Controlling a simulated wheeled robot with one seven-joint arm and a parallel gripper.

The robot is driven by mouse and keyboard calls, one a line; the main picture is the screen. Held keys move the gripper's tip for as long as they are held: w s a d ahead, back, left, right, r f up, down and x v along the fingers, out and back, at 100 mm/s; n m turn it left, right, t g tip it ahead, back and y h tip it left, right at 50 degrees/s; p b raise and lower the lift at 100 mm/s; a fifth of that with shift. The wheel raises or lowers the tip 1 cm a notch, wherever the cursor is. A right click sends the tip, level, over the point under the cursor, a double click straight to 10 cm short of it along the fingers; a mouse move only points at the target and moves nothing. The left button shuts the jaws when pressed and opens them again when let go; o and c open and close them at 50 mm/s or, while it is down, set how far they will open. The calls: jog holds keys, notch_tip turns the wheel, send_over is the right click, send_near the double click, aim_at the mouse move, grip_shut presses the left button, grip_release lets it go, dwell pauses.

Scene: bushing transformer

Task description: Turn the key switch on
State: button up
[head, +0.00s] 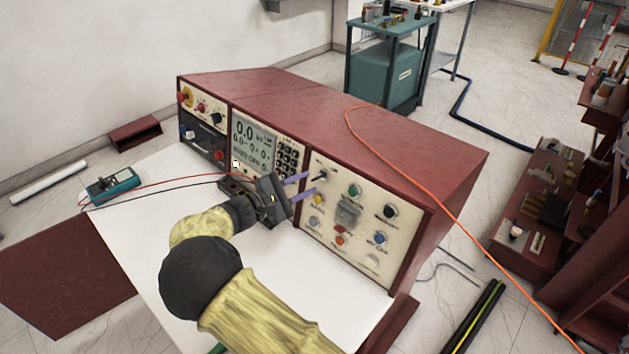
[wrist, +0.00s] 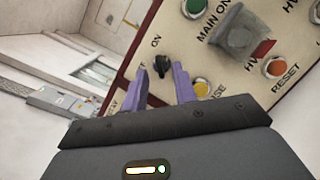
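The key switch is a small black knob (wrist: 162,64) on the cream front panel, below the word ON in the wrist view. It also shows in the head view (head: 320,175) at the upper left of the right-hand panel. My gripper (head: 311,183) has two purple fingers spread apart, pointing at the panel. In the wrist view the fingers (wrist: 160,82) stand on either side of the knob, with a gap between them. Nothing is held. I cannot tell whether a finger touches the knob or how far the tips are from the panel.
The red console (head: 330,115) stands on a white tabletop (head: 150,235). Beside the switch are a yellow button (wrist: 200,87), a green button (wrist: 193,8) and a clear-covered switch (wrist: 238,30). An orange cable (head: 390,150) crosses the console top. A teal multimeter (head: 113,184) lies left.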

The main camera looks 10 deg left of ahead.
jog(key=v, duration=1.3)
jog(key=shift+s+b, duration=0.2)
jog(key=shift+b, duration=0.2)
jog(key=shift+w, duration=0.1)
